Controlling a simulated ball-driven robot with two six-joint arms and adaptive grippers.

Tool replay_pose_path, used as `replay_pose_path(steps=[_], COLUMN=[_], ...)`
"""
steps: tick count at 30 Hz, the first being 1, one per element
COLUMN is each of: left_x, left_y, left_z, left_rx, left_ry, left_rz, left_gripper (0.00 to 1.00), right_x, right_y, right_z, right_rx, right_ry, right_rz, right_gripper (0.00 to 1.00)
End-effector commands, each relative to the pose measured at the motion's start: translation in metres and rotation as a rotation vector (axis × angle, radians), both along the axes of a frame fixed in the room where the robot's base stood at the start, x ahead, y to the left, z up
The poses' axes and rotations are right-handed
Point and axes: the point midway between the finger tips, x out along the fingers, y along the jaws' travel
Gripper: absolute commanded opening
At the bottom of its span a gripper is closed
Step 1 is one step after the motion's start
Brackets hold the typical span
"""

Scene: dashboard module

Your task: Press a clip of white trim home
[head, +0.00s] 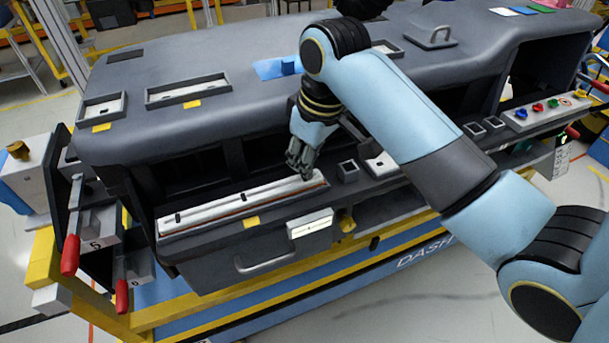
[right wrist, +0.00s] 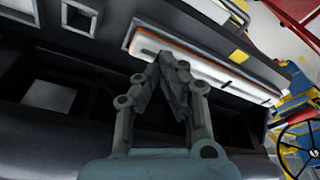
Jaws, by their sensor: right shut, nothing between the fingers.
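The white trim (head: 240,205) is a long pale strip lying in a slot along the front ledge of the dark dashboard module. Small dark clips (head: 243,197) show along it. My right gripper (head: 303,176) is shut with nothing in it, at the right end of the trim. In the right wrist view the shut fingertips (right wrist: 167,62) overlap the near edge of the white trim (right wrist: 205,70), close to its orange-edged end. I cannot tell whether they touch it. The fingers hide part of that end. My left gripper is not in view.
The dashboard module (head: 215,55) overhangs the ledge from behind, with dark openings beneath. A lit white label box (head: 310,224) and a drawer handle (head: 265,262) are on the front. Red-handled levers (head: 70,254) stand at the left. Colored knobs (head: 537,107) sit at the right.

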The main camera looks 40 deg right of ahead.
Motion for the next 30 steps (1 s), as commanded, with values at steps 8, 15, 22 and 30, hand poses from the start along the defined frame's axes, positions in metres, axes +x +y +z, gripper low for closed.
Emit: replay_pose_path(steps=[8, 15, 22, 30], left_x=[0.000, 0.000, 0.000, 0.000], left_y=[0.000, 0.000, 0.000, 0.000], left_z=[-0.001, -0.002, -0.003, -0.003], left_rx=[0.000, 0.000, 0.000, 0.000], left_ry=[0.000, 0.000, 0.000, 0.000], left_rz=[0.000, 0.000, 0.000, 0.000], left_gripper=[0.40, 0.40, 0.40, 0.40], right_x=[0.000, 0.000, 0.000, 0.000], right_y=[0.000, 0.000, 0.000, 0.000], right_z=[-0.004, -0.008, -0.011, -0.015], right_rx=[0.000, 0.000, 0.000, 0.000], right_ry=[0.000, -0.001, 0.000, 0.000], right_rz=[0.000, 0.000, 0.000, 0.000], right_gripper=[0.00, 0.00, 0.00, 0.00])
